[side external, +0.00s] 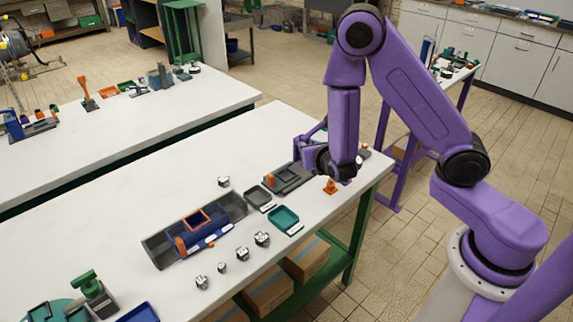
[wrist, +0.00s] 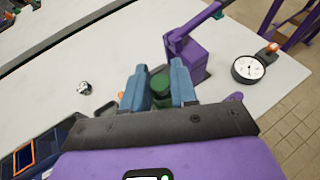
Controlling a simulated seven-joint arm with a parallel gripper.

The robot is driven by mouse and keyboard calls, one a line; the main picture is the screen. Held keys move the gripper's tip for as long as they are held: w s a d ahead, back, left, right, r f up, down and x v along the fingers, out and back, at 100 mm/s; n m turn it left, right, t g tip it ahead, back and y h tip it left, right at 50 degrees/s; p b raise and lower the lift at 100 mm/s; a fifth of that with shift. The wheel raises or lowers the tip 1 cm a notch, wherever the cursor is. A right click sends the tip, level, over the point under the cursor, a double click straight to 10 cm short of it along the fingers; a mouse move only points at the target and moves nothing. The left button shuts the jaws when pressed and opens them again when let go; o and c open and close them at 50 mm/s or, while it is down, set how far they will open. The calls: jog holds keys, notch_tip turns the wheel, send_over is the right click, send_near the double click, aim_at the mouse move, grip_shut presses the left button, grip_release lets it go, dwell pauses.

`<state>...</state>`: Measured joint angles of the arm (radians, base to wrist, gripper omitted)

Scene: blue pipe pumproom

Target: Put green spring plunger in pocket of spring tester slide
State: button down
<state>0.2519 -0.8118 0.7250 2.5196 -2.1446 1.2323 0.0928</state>
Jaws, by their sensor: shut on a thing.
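My gripper (wrist: 158,85) is shut on the green spring plunger (wrist: 160,88), a dark green cylinder between its two blue-grey fingers. In the side view the gripper points down at the far right part of the table, and I cannot make out the plunger there. A dark grey fixture (side external: 289,178) with a raised inner part and an orange knob (side external: 268,180) lies just left of my gripper. It looks like the spring tester slide, but its pocket is not clearly visible. In the wrist view my gripper mostly hides it. I cannot tell the plunger's height above it.
A purple block with an arm (wrist: 188,55) stands just beyond the fingers, with a round dial gauge (wrist: 248,68) to its right. A grey tray (side external: 259,198), a teal tray (side external: 285,221), an orange cone (side external: 330,186) and a blue-grey fixture (side external: 195,232) are nearby.

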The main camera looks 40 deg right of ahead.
jog(key=w+f, duration=0.4)
jog(key=w, duration=0.1)
jog(key=w+f, duration=0.2)
jog(key=w, duration=0.1)
jog(key=shift+f, duration=0.2)
jog(key=shift+w+f, duration=0.55)
jog(key=shift+f, duration=0.1)
jog(key=shift+w+f, duration=0.1)
jog(key=shift+f, duration=1.5)
jog(key=shift+f, duration=0.15)
jog(key=c, duration=0.9)
grip_release()
jog(key=shift+r, duration=0.2)
jog(key=v, duration=1.2)
jog(key=shift+f, duration=0.1)
